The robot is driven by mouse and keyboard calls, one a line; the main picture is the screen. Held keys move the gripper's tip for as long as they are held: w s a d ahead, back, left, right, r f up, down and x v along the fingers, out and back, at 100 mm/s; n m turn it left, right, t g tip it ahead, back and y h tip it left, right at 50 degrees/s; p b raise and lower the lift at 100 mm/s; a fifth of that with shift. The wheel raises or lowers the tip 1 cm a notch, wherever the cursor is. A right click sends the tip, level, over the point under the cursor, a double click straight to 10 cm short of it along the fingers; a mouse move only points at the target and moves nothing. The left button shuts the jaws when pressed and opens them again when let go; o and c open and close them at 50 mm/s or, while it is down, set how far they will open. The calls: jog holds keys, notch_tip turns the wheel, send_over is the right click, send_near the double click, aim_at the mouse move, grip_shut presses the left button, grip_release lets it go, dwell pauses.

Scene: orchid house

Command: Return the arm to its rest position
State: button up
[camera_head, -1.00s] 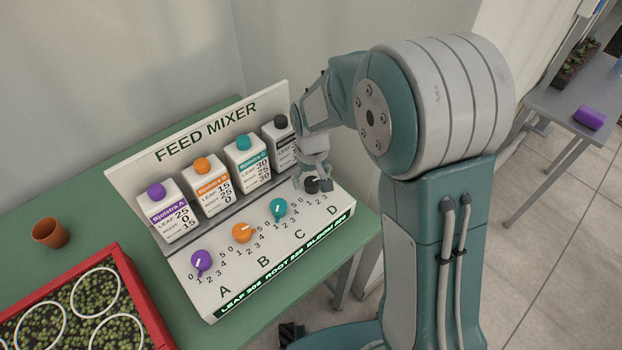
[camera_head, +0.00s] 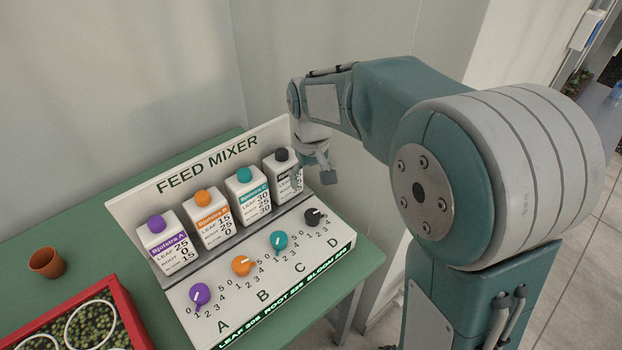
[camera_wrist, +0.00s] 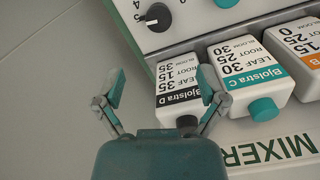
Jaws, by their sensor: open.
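My gripper (camera_head: 317,177) is raised off the right end of the feed mixer (camera_head: 120,205), near the black-capped bottle D (camera_head: 284,168). The black knob D (camera_head: 313,216) stands free on the panel, apart from the fingers. It also shows in the wrist view (camera_wrist: 158,16). My arm is bent, with the forearm reaching left from the large elbow joint.
Bottles A (camera_head: 169,242), B (camera_head: 211,210) and C (camera_head: 248,189) stand left of D. Purple (camera_head: 199,295), orange (camera_head: 241,265) and teal (camera_head: 278,240) knobs sit below. A red tray (camera_head: 125,310) and a terracotta pot (camera_head: 47,263) are on the green table (camera_head: 75,235).

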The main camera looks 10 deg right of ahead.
jog(key=s+d+r+m+t, duration=0.1)
jog(key=s+d+r, duration=0.3)
jog(key=s, duration=0.6)
jog(key=s+d+r+m+t, duration=0.2)
jog(key=s+d+r+t, duration=0.2)
jog(key=s, duration=0.6)
jog(key=shift+s+d+r+t, duration=0.3)
jog(key=shift+s+d, duration=0.1)
jog(key=shift+d, duration=0.3)
